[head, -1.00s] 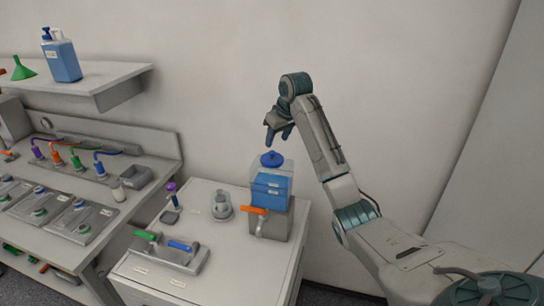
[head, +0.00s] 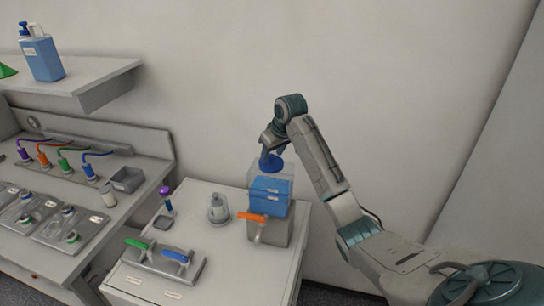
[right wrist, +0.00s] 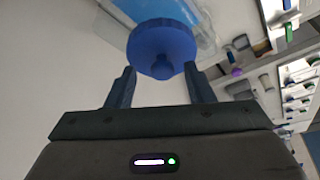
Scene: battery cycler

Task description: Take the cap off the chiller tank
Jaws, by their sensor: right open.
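The chiller tank (head: 270,188) is a clear box with blue liquid, standing on a grey base on the white cabinet. Its blue cap (head: 271,163) sits on top of the tank. My right gripper (head: 273,155) is over the cap, pointing down. In the right wrist view the blue cap (right wrist: 161,50), with a small knob, lies just ahead of the two fingertips. The right gripper (right wrist: 159,80) is open, its fingers on either side of the cap's near edge. Whether they touch it cannot be told. My left gripper is not in view.
An orange-handled valve (head: 252,217) is on the tank's front. A shelf (head: 100,80) holds a blue bottle (head: 43,58).

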